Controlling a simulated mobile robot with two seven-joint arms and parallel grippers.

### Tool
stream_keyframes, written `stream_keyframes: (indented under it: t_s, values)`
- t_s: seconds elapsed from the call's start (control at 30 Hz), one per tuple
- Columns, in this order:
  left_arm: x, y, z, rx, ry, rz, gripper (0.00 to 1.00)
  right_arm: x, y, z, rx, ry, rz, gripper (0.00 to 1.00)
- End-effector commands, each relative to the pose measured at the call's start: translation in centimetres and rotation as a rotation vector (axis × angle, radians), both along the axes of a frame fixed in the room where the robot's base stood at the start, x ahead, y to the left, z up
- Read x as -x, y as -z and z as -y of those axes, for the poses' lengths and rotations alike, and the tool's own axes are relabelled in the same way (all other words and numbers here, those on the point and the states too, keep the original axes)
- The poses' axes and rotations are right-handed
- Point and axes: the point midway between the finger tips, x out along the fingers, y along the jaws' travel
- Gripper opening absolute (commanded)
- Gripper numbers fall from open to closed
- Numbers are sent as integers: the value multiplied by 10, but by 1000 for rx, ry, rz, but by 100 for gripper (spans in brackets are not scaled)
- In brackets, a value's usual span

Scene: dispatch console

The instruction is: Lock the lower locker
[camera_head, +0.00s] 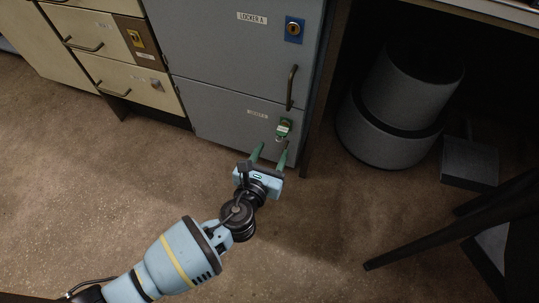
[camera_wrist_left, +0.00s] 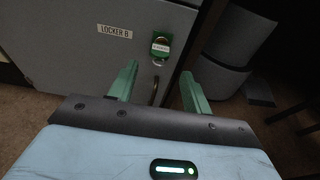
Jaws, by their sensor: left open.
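The lower grey locker (camera_head: 215,115) carries a label (camera_head: 257,114) that reads LOCKER B in the left wrist view (camera_wrist_left: 115,31). Its door looks shut. A green lock plate (camera_head: 284,126) sits near the door's right edge. In the left wrist view the green lock (camera_wrist_left: 164,38) has a round face with a small white tag in front of it; a key looks to be in it, but the details are too small. My left gripper (camera_head: 269,152) is open and empty, with green fingers pointing at the door just below the lock. My right gripper is out of view.
A dark handle (camera_wrist_left: 154,90) shows partly below the lock. Above is locker A (camera_head: 225,45) with a blue lock plate (camera_head: 294,29) and a handle (camera_head: 291,88). Cream drawers (camera_head: 130,82) stand left. Grey round objects (camera_head: 400,100) sit under the desk. The floor in front is clear.

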Motion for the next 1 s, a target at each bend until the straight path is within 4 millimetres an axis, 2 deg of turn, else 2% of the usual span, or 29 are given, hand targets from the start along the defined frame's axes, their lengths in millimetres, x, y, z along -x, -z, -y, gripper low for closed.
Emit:
stream_keyframes:
  t_s: [0.43,0.7,1.0]
  values:
    - [-44,8,14,1,0,4,49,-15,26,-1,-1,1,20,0]
    - [-65,13,21,1,0,1,49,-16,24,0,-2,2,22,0]
    - [-75,15,24,2,0,0,49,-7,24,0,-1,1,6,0]
